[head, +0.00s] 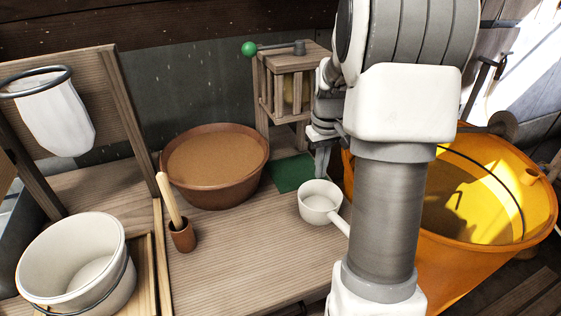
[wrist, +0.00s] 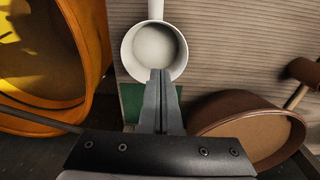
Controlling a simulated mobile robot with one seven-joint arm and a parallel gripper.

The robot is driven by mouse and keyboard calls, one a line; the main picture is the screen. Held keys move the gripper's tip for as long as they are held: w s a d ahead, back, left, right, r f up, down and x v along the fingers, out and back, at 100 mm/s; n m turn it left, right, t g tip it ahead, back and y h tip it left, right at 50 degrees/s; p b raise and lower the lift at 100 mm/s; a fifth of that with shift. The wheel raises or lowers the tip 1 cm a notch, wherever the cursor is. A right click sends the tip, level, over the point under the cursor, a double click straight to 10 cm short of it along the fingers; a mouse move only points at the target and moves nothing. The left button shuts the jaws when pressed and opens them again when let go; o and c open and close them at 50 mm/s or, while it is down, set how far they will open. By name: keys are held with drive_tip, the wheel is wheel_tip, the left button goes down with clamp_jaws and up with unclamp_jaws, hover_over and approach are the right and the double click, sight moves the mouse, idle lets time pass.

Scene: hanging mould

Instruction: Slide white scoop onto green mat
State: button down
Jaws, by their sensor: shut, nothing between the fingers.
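The white scoop (head: 318,203) sits on the wooden bench with its handle pointing to the front right in the head view, partly behind my arm. It also shows in the wrist view (wrist: 155,45), empty, with its handle at the top edge. The green mat (head: 291,173) lies flat behind the scoop in the head view, and part of it shows beside my fingers in the wrist view (wrist: 131,101). The scoop appears off the mat. My gripper (wrist: 160,73) is shut and empty, its fingertips at the scoop's rim on the mat side. Whether they touch the rim, I cannot tell.
A brown bowl (head: 213,187) of tan material stands left of the mat. A wooden cage-like box (head: 290,90) with a green knob stands behind. A large orange tub (head: 470,255) is at the right. A small brown cup (head: 183,237) and white bucket (head: 75,262) stand left. Bench front is clear.

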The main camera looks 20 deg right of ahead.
sight(314, 196)
drive_tip(key=f, duration=0.4)
drive_tip(key=d+f+b, duration=0.1)
drive_tip(key=f, duration=0.3)
drive_tip(key=f+b, duration=0.1)
drive_tip(key=f, duration=0.4)
drive_tip(key=shift+d, duration=0.35)
drive_tip(key=w, duration=0.3)
drive_tip(key=shift+w+d+r, duration=0.15)
drive_tip(key=shift+d+r, duration=0.05)
drive_tip(key=shift+w, duration=0.45)
drive_tip(key=shift+w, duration=0.1)
drive_tip(key=shift+w+d+r, duration=0.1)
drive_tip(key=shift+w, duration=0.25)
drive_tip(key=shift+w+d+p, duration=0.15)
drive_tip(key=shift+w+p, duration=0.2)
drive_tip(key=shift+w, duration=1.1)
